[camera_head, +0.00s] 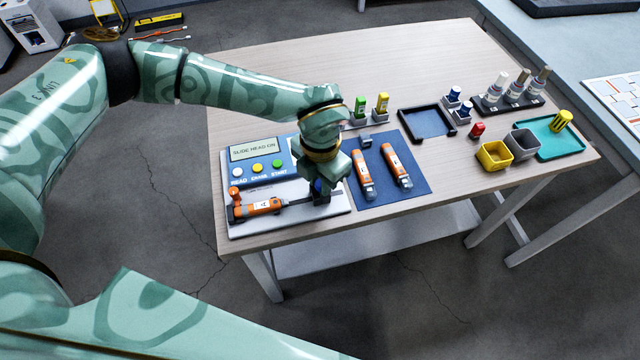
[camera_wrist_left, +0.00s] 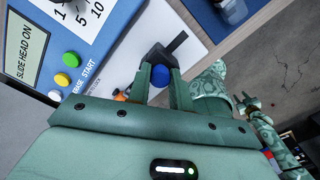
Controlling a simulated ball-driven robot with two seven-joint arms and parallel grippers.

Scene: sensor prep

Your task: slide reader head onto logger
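The reader station (camera_head: 262,158) stands at the table's front left, with a display reading "SLIDE HEAD ON". An orange logger (camera_head: 262,207) marked A lies on its pale base plate, with a dark rail running right from it. My left gripper (camera_head: 321,192) is low over the right end of this rail, fingers down. In the left wrist view its fingers (camera_wrist_left: 160,84) stand on both sides of the blue knob (camera_wrist_left: 161,75) of a dark reader head (camera_wrist_left: 160,55), apparently shut on it. The logger is mostly hidden there. What looks like my right gripper (camera_wrist_left: 247,103) shows small at the right.
Two more orange loggers (camera_head: 363,176) (camera_head: 397,166) lie on a blue mat (camera_head: 420,184) just right of my left gripper. Further right are a dark tray (camera_head: 428,122), yellow bin (camera_head: 494,156), grey bin (camera_head: 522,144) and teal tray (camera_head: 560,146). Green and yellow items (camera_head: 361,106) (camera_head: 382,103) stand behind.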

